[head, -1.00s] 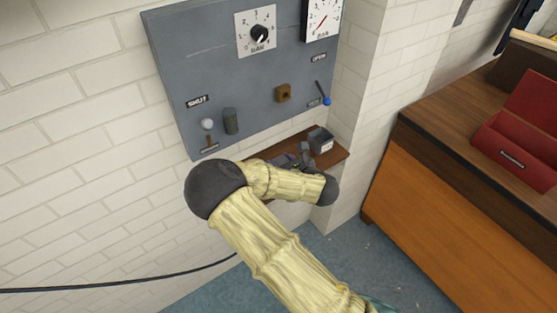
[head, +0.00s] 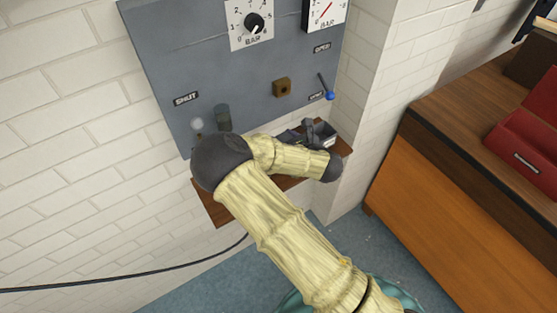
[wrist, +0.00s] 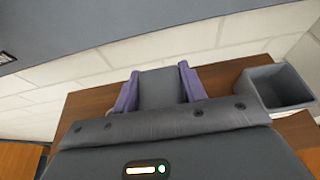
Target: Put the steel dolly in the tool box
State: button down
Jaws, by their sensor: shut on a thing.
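The steel dolly (wrist: 160,88) is a plain grey block between the two purple fingers of my gripper (wrist: 160,84) in the wrist view. The gripper is shut on it, above a brown wooden shelf (wrist: 82,104). I cannot tell how far above the shelf its lower end is. In the head view my forearm hides most of the gripper and the dolly.
An open grey bin (wrist: 272,90) stands on the shelf right of my gripper. A grey panel (head: 180,60) with a dial, knobs and a blue-tipped lever (head: 328,92) is behind the arm. A white brick pillar (head: 375,120) separates the shelf from the bench (head: 440,110).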

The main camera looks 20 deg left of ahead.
jog(key=shift+w+f+p, duration=0.15)
jog(key=shift+f+p, duration=0.25)
jog(key=shift+f, duration=2.35)
jog(key=shift+f, duration=0.1)
jog(key=shift+f+p, duration=0.3)
jog(key=shift+f, duration=1.45)
jog(key=shift+f, duration=0.1)
jog(key=c, duration=0.8)
grip_release()
jog(key=shift+d+f, duration=0.1)
jog(key=b+v, duration=0.2)
jog(key=v, duration=1)
